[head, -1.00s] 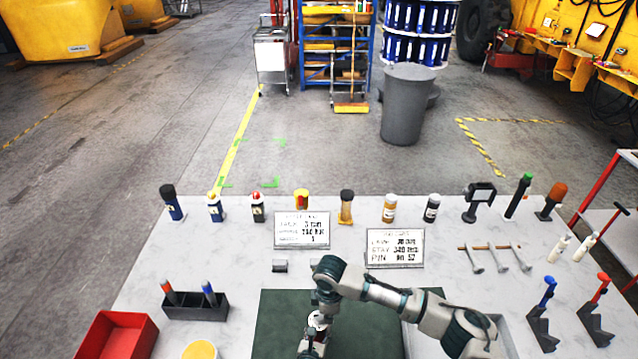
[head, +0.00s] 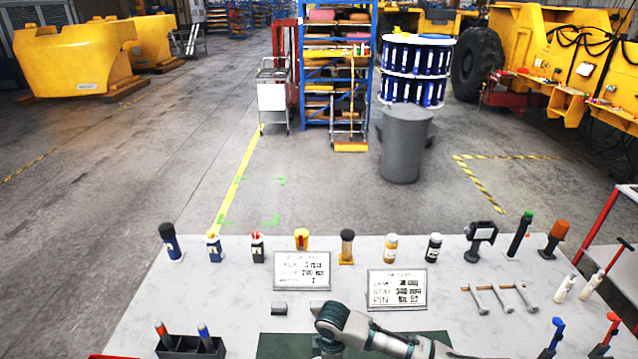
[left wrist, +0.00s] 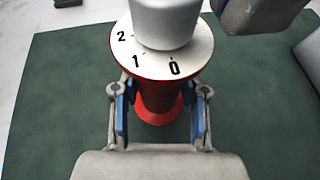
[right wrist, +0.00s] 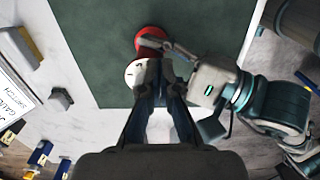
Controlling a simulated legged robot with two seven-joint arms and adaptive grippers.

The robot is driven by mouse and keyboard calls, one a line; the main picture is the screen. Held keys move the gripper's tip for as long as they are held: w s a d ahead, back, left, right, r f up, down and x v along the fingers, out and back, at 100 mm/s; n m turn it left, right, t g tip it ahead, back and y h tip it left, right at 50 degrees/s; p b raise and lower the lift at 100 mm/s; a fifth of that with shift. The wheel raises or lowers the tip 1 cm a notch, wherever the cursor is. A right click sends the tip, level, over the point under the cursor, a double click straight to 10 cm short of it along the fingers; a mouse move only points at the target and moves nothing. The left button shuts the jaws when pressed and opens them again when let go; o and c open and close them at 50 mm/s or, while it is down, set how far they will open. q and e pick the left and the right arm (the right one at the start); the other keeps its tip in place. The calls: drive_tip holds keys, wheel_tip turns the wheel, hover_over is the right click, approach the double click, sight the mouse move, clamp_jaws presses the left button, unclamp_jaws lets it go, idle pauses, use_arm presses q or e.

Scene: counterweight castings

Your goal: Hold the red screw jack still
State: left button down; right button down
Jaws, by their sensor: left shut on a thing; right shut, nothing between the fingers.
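The red screw jack (left wrist: 158,95) stands on the green mat (left wrist: 60,100) in the left wrist view. It has a red flared base, a white dial (left wrist: 122,55) marked 0, 1 and 2, and a grey rounded top (left wrist: 165,22). My left gripper (left wrist: 160,125) is shut on the red body below the dial, a finger on each side. In the right wrist view, my right gripper (right wrist: 160,75) is shut and empty, its tips close to the white dial (right wrist: 135,73); I cannot tell whether they touch it. In the head view the jack is out of sight.
Two placards (head: 301,270) (head: 397,289) stand behind the mat, with a row of bottles and tools along the table's back edge. A small grey block (head: 279,308) lies before the left placard. A black holder (head: 190,346) stands at the left.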

wheel_tip(320, 180, up, 6)
drive_tip(key=shift+d+f, duration=0.1)
idle(0.4)
use_arm(q)
drive_tip(key=c, duration=0.5)
unclamp_jaws()
drive_tip(key=shift+c, duration=0.2)
drive_tip(key=shift+s, duration=0.1)
